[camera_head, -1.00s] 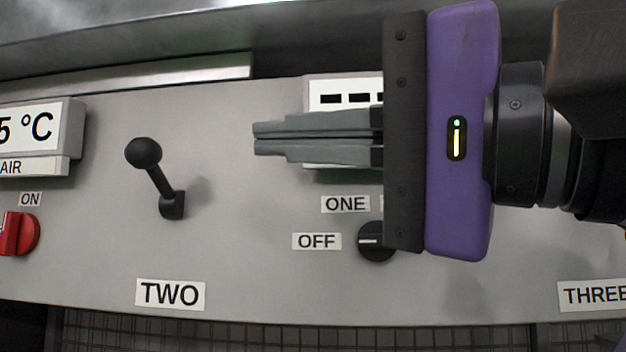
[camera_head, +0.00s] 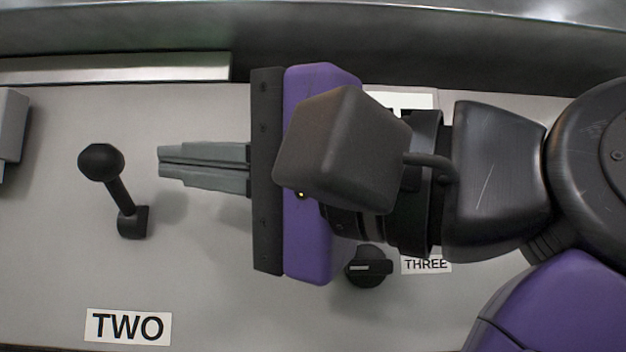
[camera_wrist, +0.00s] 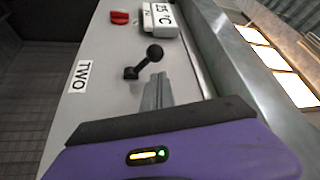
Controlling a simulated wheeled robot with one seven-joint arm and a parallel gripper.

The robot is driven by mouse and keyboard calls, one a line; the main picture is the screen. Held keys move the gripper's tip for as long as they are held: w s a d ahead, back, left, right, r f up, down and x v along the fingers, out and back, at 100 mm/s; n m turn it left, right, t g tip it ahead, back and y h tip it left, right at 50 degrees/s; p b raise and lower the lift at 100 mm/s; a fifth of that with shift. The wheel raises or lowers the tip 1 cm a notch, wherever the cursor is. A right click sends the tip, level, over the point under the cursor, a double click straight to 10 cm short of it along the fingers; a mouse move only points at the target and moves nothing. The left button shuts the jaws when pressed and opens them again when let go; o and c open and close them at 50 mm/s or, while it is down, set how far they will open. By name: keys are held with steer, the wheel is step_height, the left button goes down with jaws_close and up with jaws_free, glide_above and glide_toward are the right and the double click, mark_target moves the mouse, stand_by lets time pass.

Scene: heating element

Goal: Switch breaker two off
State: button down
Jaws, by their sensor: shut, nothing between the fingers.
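Breaker two is a black lever with a ball knob (camera_head: 101,162) on the grey panel, above the label TWO (camera_head: 128,327). The lever leans up and to the left from its base. My gripper (camera_head: 160,161) is to the right of the lever in the head view, its grey fingers together and pointing left at it, with a gap between. In the wrist view the lever (camera_wrist: 154,53) stands just beyond the fingertips (camera_wrist: 157,77), and the label TWO (camera_wrist: 78,77) lies to its left. The fingers are empty.
A black rotary knob (camera_head: 368,267) sits below my wrist beside the label THREE (camera_head: 426,264). A red knob (camera_wrist: 120,17) and a temperature display (camera_wrist: 160,17) are farther along the panel. A metal ledge (camera_head: 120,68) runs along the panel's upper edge.

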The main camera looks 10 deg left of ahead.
mark_target(111, 183)
steer(key=p+x, duration=0.2)
steer(key=x, duration=0.4)
steer(key=shift+d+f, duration=0.1)
